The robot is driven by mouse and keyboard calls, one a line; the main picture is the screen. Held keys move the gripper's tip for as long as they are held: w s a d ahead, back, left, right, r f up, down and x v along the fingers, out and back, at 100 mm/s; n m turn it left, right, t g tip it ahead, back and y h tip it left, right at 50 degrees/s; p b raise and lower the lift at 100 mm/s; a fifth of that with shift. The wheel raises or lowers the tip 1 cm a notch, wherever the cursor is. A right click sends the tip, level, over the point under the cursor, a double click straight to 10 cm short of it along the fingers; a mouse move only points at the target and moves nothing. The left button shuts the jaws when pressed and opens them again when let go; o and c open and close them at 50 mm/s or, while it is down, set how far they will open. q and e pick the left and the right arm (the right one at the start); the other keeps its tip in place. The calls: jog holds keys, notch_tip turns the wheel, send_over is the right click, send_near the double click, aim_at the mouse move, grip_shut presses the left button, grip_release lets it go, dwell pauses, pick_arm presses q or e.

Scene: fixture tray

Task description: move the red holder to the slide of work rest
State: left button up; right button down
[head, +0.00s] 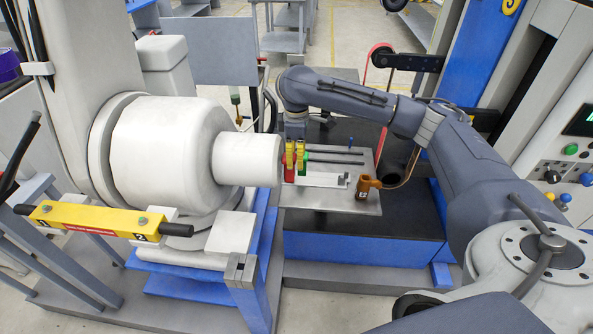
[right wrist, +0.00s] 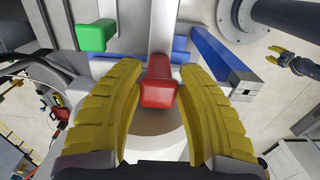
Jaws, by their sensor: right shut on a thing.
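The red holder (head: 289,170) stands at the left part of the grey tray (head: 365,205), partly hidden by my gripper. In the right wrist view the red holder (right wrist: 158,90) lies between the yellow fingers. My right gripper (head: 295,155) points down and is shut on it; its fingers also show in the wrist view (right wrist: 160,100). I cannot clearly make out the work rest or its slide. My left gripper (right wrist: 281,54) appears small at the right wrist view's upper right; its jaws are too small to judge.
A green holder (head: 302,158) is close beside the red one, and also in the wrist view (right wrist: 93,35). An orange-brown holder (head: 366,188) stands on the tray's right. A pale rail (head: 318,180) lies in front. A large white cylindrical machine (head: 180,150) stands close left.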

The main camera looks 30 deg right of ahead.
notch_tip(320, 180, up, 18)
jog(key=f, duration=0.8)
jog(key=w+f, duration=0.1)
jog(key=f, duration=0.3)
jog(key=shift+d, duration=0.3)
jog(key=shift+w+d, duration=7)
jog(key=shift+w, duration=1.65)
notch_tip(320, 180, down, 14)
jog(key=shift+f, duration=0.15)
jog(key=shift+d, duration=0.1)
